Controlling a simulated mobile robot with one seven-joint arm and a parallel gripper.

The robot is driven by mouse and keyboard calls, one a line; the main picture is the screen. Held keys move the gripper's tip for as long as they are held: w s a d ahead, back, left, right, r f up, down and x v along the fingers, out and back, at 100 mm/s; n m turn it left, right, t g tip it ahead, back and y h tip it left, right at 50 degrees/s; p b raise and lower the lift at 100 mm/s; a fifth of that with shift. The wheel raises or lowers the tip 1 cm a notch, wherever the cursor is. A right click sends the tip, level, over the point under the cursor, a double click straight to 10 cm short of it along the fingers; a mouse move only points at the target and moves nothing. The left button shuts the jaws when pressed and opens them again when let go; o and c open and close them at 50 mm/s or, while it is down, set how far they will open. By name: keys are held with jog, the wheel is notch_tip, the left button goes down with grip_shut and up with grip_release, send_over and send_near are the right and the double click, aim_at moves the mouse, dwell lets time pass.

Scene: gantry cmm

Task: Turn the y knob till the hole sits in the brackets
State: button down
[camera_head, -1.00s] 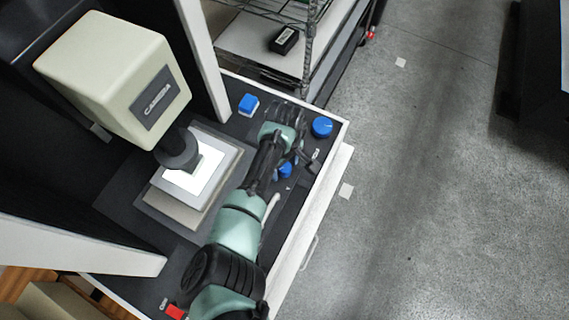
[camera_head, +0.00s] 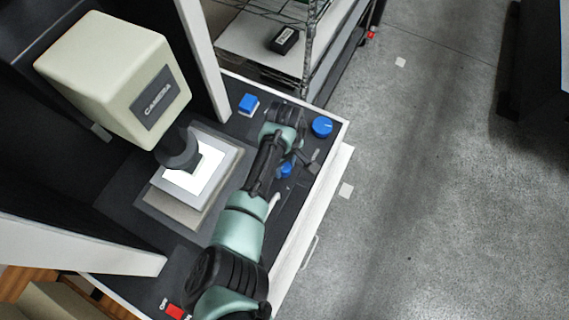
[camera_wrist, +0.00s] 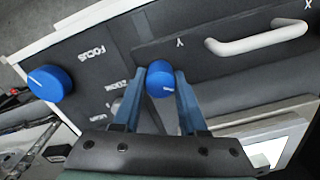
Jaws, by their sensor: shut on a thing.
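The y knob (camera_wrist: 160,80) is a round blue knob beside the letter Y in the wrist view. My gripper (camera_wrist: 160,92) has one finger on each side of it and is shut on it. In the head view the knob (camera_head: 285,171) shows partly behind my arm, on the right side of the dark machine deck. The camera unit (camera_head: 115,80) is a cream box with its lens over a bright lit stage (camera_head: 226,160). No hole and no brackets can be made out in either view.
A larger blue knob (camera_head: 322,127) stands near the deck's corner, by the FOCUS label. A blue switch (camera_head: 248,103) and a red switch (camera_head: 175,312) are on the deck. A white handle (camera_wrist: 262,38) lies near the knob. Open floor is to the right.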

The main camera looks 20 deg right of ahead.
jog(key=shift+s+d+m, duration=0.1)
jog(key=shift+m, duration=1.1)
jog(key=m, duration=0.4)
jog(key=shift+m, duration=0.3)
jog(key=m, duration=0.6)
jog(key=shift+c, duration=2.2)
grip_release()
